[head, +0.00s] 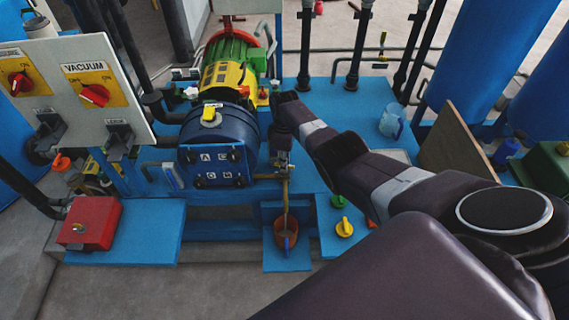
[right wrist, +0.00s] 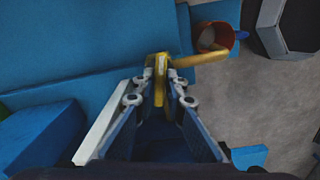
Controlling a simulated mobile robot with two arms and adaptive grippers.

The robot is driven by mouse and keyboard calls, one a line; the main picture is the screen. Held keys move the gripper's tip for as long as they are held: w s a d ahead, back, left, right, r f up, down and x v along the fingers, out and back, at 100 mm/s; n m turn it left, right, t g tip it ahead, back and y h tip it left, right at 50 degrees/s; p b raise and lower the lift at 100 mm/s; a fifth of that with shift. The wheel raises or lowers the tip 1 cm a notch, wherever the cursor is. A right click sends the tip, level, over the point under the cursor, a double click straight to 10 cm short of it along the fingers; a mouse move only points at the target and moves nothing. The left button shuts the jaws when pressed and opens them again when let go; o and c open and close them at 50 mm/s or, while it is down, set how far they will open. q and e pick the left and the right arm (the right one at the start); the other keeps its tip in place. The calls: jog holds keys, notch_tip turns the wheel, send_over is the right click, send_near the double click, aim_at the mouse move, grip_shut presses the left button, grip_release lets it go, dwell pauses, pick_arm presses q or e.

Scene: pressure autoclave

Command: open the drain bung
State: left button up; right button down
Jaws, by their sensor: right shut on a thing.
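My right gripper (head: 283,155) reaches in from the right beside the blue motor-like drum, above the brass drain pipe (head: 285,200). In the right wrist view its fingers (right wrist: 161,82) are closed on a yellow, upright bung-like piece (right wrist: 160,64). I take this to be the drain bung. A yellow pipe (right wrist: 205,58) runs from beside it toward a brown bucket (right wrist: 212,36). In the head view the bung is mostly hidden by the gripper. The bucket (head: 286,238) stands under the pipe on a blue ledge. My left gripper is not in view.
The blue drum (head: 222,137) is close on the gripper's left. A vacuum panel (head: 85,85) and a red box (head: 90,222) stand at the left. Green (head: 338,201) and yellow (head: 345,227) knobs lie right of the bucket. Open grey floor lies in front.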

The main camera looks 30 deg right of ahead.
jog(key=shift+w+r, duration=0.1)
dwell(0.3)
jog(key=c, duration=2)
grip_release()
jog(key=shift+o, duration=0.2)
notch_tip(320, 180, up, 12)
